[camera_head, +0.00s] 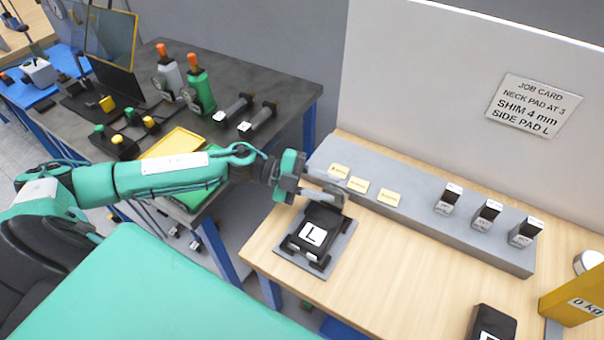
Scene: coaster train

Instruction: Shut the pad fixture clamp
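A black block marked "L" (313,234) sits on a grey plate (343,247) at the left end of the wooden bench. I take this to be the pad fixture; its clamp cannot be told apart clearly from the dark parts around the block. My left gripper (336,188) is just behind the block, in front of the grey rack. Its two fingers point right with a gap between them, and nothing shows between them. I cannot tell whether it touches the fixture. My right gripper is out of view.
A grey rack (420,226) with yellow tags and several small blocks runs along the bench back. A black block (491,322) lies at the front right, near a yellow "0 kg" box (572,302). A dark table (285,90) with tools stands left. The bench middle is clear.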

